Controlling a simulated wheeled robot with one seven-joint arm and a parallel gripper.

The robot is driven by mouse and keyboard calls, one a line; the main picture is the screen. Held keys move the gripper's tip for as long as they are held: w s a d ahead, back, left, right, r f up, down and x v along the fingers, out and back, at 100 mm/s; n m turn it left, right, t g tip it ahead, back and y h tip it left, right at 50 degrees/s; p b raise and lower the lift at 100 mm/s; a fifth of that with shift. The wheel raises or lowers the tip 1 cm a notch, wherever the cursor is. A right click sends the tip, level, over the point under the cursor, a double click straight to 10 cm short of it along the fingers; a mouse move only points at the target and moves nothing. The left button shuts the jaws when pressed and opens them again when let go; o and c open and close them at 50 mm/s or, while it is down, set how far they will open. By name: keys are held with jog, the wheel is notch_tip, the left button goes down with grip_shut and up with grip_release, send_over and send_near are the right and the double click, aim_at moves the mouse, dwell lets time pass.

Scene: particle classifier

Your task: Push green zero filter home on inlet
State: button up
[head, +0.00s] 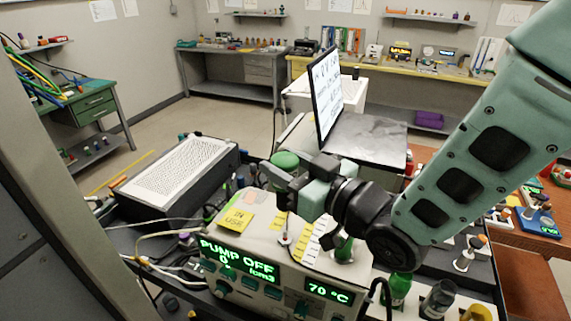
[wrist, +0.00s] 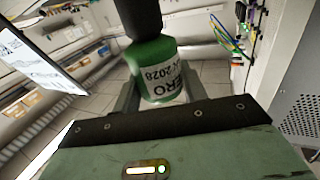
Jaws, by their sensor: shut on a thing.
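The green zero filter (head: 285,159) is in my gripper (head: 286,181), above the back part of the instrument. In the wrist view the filter (wrist: 155,68) shows a white label with "ZERO" and "2028", between the two fingers (wrist: 160,98). A black cylindrical part (wrist: 138,18) meets the filter's far end; I cannot tell whether it belongs to the filter. The instrument (head: 262,246) reads "PUMP OFF" and "70 °C". My gripper and arm hide the area under the filter, so I cannot see the inlet clearly or whether the filter touches it.
A yellow "IN USE" card (head: 234,219) lies on the instrument. A perforated box (head: 178,178) stands to the left, a monitor (head: 327,95) behind. A green bottle (head: 397,289) and a dark jar (head: 438,298) stand at the right front. Cables run at the left.

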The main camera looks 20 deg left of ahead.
notch_tip(320, 180, down, 6)
jog(key=b, duration=0.6)
jog(key=shift+r, duration=0.1)
jog(key=shift+b, duration=1.3)
dwell(1.5)
jog(key=shift+f+b, duration=1.85)
jog(key=shift+b, duration=0.25)
jog(key=o, duration=1.1)
jog(key=shift+d, duration=0.1)
